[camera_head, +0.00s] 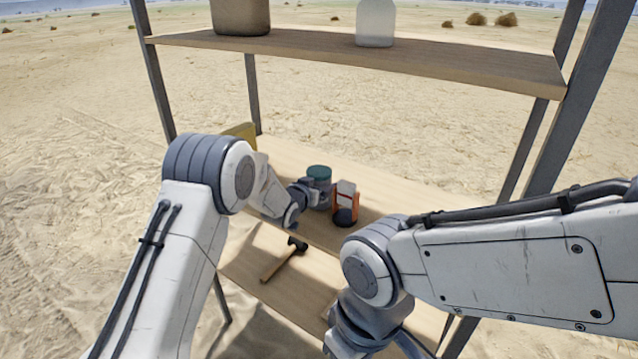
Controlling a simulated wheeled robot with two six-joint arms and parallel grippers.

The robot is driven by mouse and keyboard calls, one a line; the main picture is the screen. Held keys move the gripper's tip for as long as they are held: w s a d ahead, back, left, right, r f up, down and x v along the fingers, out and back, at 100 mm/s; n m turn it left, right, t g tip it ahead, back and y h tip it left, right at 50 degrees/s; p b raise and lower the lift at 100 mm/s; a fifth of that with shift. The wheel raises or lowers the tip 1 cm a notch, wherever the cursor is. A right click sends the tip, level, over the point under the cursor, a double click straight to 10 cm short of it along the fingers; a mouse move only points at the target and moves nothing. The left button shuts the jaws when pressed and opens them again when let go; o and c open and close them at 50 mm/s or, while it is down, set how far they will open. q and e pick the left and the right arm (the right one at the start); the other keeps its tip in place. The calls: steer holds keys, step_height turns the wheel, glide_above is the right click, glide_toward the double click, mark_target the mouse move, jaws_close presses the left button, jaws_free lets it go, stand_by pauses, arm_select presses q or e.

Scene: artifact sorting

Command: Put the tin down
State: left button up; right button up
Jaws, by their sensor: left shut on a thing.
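The tin (319,173), with a teal-green top and a greyish side, is upright at the middle shelf (290,160). My left gripper (316,194) reaches it from the left and is shut on it. The gripper and wrist hide part of its lower side, and I cannot tell whether its base touches the shelf. My right arm comes in from the right and bends down at the front; its fingertips are not in view.
An orange, white and black object (346,203) stands just right of the tin. A yellow item (240,135) is at the shelf's back left. A hammer (281,262) lies on the lower shelf. The top shelf (450,70) holds a brown container (240,15) and a pale bottle (375,22).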

arm_select(q)
steer(key=o, duration=1.3)
steer(key=shift+o, duration=0.2)
